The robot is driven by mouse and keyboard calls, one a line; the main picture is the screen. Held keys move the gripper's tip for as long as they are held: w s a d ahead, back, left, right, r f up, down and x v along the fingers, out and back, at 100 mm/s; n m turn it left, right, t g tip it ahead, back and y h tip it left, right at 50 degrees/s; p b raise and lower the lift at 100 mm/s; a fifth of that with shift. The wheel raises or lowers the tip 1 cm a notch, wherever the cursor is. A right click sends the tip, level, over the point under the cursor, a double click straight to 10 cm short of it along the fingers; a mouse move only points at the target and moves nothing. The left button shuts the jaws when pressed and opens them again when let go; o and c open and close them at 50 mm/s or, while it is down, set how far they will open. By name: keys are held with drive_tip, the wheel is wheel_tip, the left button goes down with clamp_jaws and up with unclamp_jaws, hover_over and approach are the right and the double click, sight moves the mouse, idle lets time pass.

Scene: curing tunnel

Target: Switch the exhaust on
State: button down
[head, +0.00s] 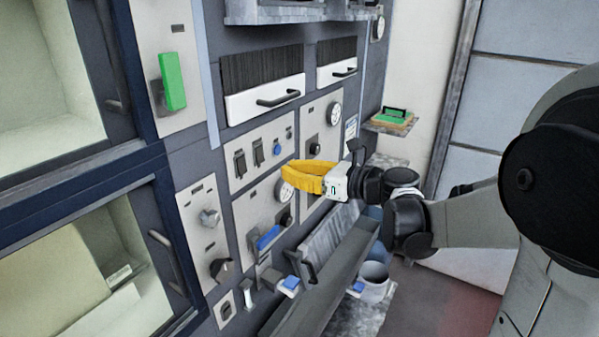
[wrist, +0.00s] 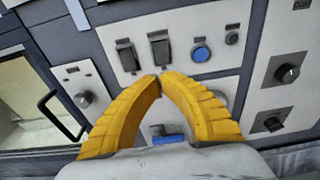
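A light panel (head: 262,174) on the dark wall unit holds two black rocker switches. The left rocker (head: 239,163) and the right rocker (head: 258,152) stand side by side, left of a blue round button (head: 277,149). In the wrist view the left rocker (wrist: 127,57), right rocker (wrist: 160,48) and blue button (wrist: 201,53) lie just above my fingertips. The labels are too small to read, so I cannot tell which control is the exhaust. My gripper (head: 285,178) has yellow fingers whose tips meet with nothing between them (wrist: 159,77). I cannot tell whether they touch the panel.
Below is a blue handle (head: 268,238); to its left, a panel with knobs (head: 209,217). A green lever (head: 173,81) is at upper left. A grey trough (head: 325,265) and a white bucket (head: 373,281) stand below my arm. Dials and knobs (wrist: 288,73) are at right.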

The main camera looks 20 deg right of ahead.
sight(257, 165)
drive_tip(key=x, duration=0.7)
drive_tip(key=shift+w, duration=0.1)
drive_tip(key=shift+w+a+f+b, duration=0.25)
drive_tip(key=shift+w+a+b, duration=0.1)
drive_tip(key=shift+b, duration=0.15)
drive_tip(key=shift+r, duration=0.15)
